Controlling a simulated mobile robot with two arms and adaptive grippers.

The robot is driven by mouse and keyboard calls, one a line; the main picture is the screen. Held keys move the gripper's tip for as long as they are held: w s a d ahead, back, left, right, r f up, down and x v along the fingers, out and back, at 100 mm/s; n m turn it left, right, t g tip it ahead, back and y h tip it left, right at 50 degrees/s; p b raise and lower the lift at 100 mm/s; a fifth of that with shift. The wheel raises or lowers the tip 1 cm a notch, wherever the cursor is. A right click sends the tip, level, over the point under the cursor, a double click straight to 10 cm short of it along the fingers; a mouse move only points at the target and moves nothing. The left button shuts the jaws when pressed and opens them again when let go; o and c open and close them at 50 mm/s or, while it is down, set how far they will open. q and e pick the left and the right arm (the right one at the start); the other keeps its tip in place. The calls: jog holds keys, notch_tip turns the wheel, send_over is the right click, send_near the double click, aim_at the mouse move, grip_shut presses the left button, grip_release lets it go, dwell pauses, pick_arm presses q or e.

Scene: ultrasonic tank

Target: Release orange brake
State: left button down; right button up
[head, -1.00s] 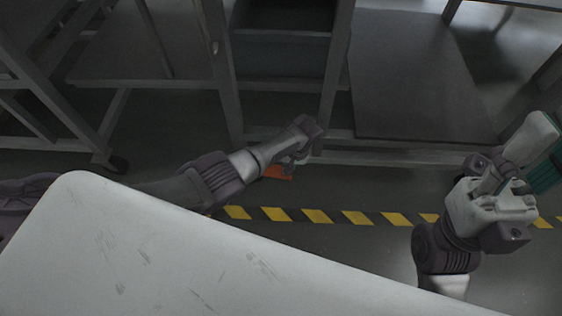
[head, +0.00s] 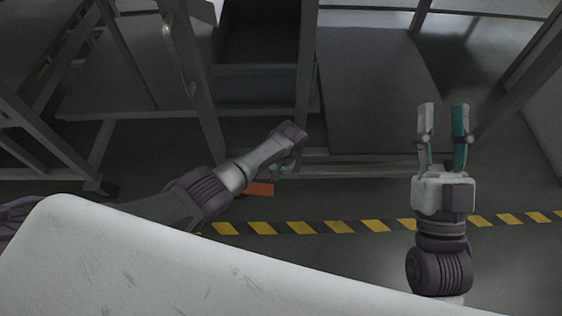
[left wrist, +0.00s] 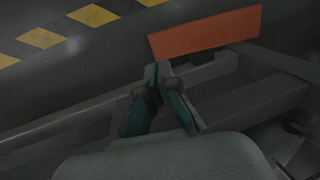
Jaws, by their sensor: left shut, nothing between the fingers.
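The orange brake (left wrist: 205,32) is a flat orange plate beside the metal frame's lower bars in the left wrist view. In the head view a small part of the orange brake (head: 260,189) shows below my left arm. My left gripper (left wrist: 159,70) is shut and empty. Its fingertips appear right at the plate's lower left edge in the wrist view; I cannot tell whether they touch it. In the head view the left fingers are mostly hidden by the arm. My right gripper (head: 443,106) is open and empty, pointing up the picture over the floor and rack.
A grey metal rack (head: 208,120) with a dark bin (head: 255,84) and a dark panel (head: 375,90) stands ahead. A yellow and black floor stripe (head: 300,227) runs in front. Open floor lies around the stripe.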

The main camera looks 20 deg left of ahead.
pick_arm(q)
jog(key=shift+w+d+r+p, duration=0.1)
jog(key=shift+d+r+p, duration=0.15)
jog(key=shift+r+p, duration=0.5)
jog(key=shift+w+d+r+p, duration=0.1)
jog(key=shift+d+r+p, duration=0.15)
jog(key=shift+r, duration=0.85)
jog(key=shift+d+r+p, duration=0.25)
jog(key=shift+r+p, duration=0.2)
jog(key=shift+r, duration=0.5)
pick_arm(e)
notch_tip(320, 180, down, 13)
jog(key=w+d+g+h, duration=0.1)
jog(key=g+h, duration=0.1)
jog(key=g, duration=0.6)
jog(key=shift+w+d+g+h, duration=0.25)
jog(key=shift+w+g+h, duration=0.05)
jog(key=shift+w+h, duration=0.1)
